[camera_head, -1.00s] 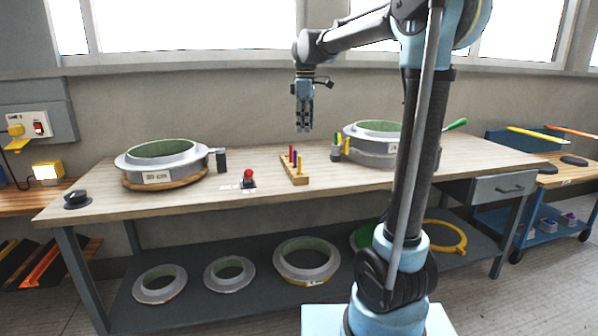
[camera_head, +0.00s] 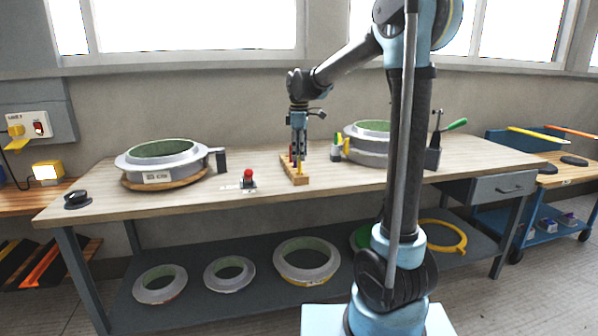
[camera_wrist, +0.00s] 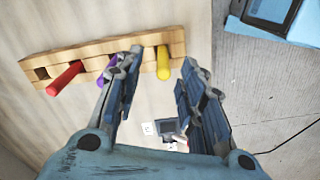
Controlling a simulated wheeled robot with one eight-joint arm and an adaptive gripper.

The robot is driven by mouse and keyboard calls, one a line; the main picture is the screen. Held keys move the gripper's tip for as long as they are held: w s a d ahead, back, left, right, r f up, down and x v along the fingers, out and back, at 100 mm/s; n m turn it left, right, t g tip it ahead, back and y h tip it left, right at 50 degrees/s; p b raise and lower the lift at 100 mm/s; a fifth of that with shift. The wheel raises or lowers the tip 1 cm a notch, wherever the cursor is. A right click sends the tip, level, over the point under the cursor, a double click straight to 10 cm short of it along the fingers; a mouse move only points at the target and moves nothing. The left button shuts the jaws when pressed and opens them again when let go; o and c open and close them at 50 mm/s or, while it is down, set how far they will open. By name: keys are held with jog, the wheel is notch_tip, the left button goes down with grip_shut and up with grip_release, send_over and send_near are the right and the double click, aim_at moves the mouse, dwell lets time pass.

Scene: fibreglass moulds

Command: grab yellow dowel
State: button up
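The yellow dowel (camera_wrist: 163,62) stands in an end hole of the wooden block (camera_wrist: 110,46) in the wrist view. My gripper (camera_wrist: 155,84) is open, and the yellow dowel shows between its fingertips. The fingers do not visibly touch it. A purple dowel (camera_wrist: 108,70) is partly hidden behind the left finger, and a red dowel (camera_wrist: 66,78) stands farther left. In the head view my gripper (camera_head: 299,154) points down over the block (camera_head: 296,178), and the yellow dowel (camera_head: 299,171) shows at its near end.
A red-topped device (camera_head: 248,178) stands left of the block. A round mould (camera_head: 163,160) is farther left, and another mould (camera_head: 365,150) sits right, with tools in a holder (camera_head: 337,152) beside it. The tabletop in front of the block is clear.

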aim_at(300, 166)
jog(key=shift+s+f, duration=0.2)
jog(key=shift+f, duration=2.85)
grip_shut()
